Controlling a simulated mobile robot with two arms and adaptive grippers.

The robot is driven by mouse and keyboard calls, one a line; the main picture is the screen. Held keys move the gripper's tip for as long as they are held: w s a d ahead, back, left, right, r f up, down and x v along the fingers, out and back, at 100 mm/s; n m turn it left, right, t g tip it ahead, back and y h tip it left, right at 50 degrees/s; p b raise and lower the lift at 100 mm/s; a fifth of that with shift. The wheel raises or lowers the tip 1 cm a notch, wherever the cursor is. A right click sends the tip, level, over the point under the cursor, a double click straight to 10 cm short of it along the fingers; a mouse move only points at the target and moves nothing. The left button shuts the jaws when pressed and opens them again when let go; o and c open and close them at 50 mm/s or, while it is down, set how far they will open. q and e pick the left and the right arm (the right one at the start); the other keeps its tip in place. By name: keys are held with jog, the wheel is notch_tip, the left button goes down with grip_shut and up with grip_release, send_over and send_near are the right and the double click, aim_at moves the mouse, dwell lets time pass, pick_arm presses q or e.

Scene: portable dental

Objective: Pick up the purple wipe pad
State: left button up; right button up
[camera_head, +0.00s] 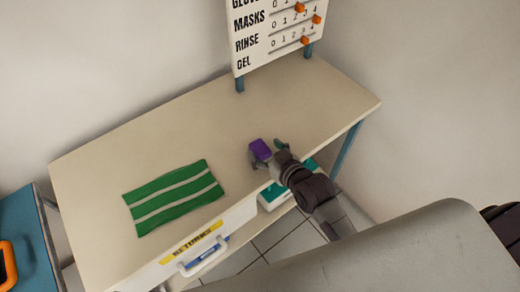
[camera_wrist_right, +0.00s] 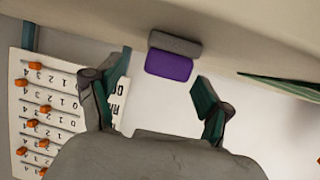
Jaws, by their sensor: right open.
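The purple wipe pad (camera_head: 261,149) is a small block near the right part of the beige tabletop. In the right wrist view the purple pad (camera_wrist_right: 168,67) has a grey part along its upper edge and lies ahead of the fingers, roughly centred. My right gripper (camera_head: 267,154) is open, with its fingers close around the pad in the head view. In the right wrist view the right gripper (camera_wrist_right: 147,88) shows its two dark green fingertips spread wide, nothing held. Whether a finger touches the pad is unclear. My left gripper is not in view.
A green-and-white striped cloth (camera_head: 174,197) lies on the left of the table (camera_head: 310,95). A board with orange sliders (camera_head: 278,30) stands at the back edge. A drawer marked RETURNS (camera_head: 198,242) is at the front. A teal-and-white box (camera_head: 273,196) sits below the table edge, under my arm.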

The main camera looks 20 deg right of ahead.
aim_at(256, 144)
jog(key=x, duration=0.5)
jog(key=shift+w+a+p, duration=0.15)
jog(key=shift+a+p, duration=0.1)
jog(key=shift+p, duration=0.05)
jog(key=c, duration=1.2)
jog(key=shift+o, duration=0.2)
